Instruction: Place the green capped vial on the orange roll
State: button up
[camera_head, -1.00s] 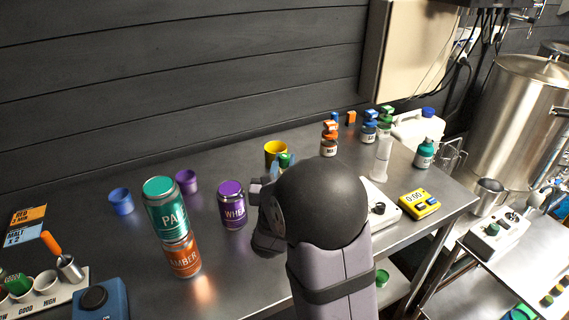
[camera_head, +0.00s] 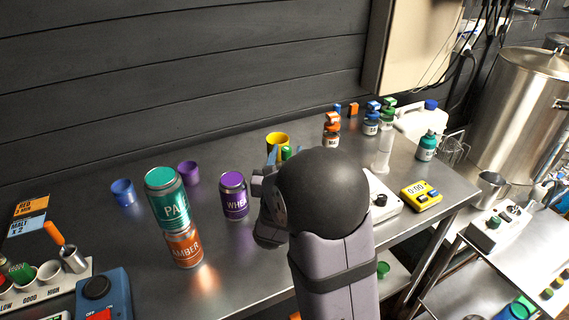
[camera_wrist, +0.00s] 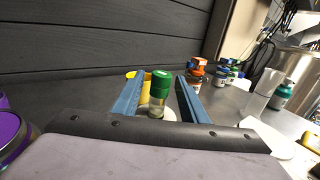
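The green-capped vial (camera_wrist: 159,88) stands upright in the wrist view, a clear body under a green cap. Its base is by a pale round surface. In the head view, the vial's green cap (camera_head: 286,153) shows beside the fingers, and my wrist hides the rest. I cannot make out a clearly orange roll. A yellow, roll-like cylinder (camera_head: 278,139) stands just behind the vial.
Stacked cans (camera_head: 168,195) and a purple can (camera_head: 233,195) stand left of my gripper. Orange-capped bottles (camera_head: 331,128), a white device (camera_head: 381,197) and a yellow timer (camera_head: 420,195) are to the right.

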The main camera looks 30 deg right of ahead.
jog(key=b+v, duration=0.7)
jog(key=shift+s+a, duration=0.15)
jog(key=shift+s, duration=0.05)
dwell(0.6)
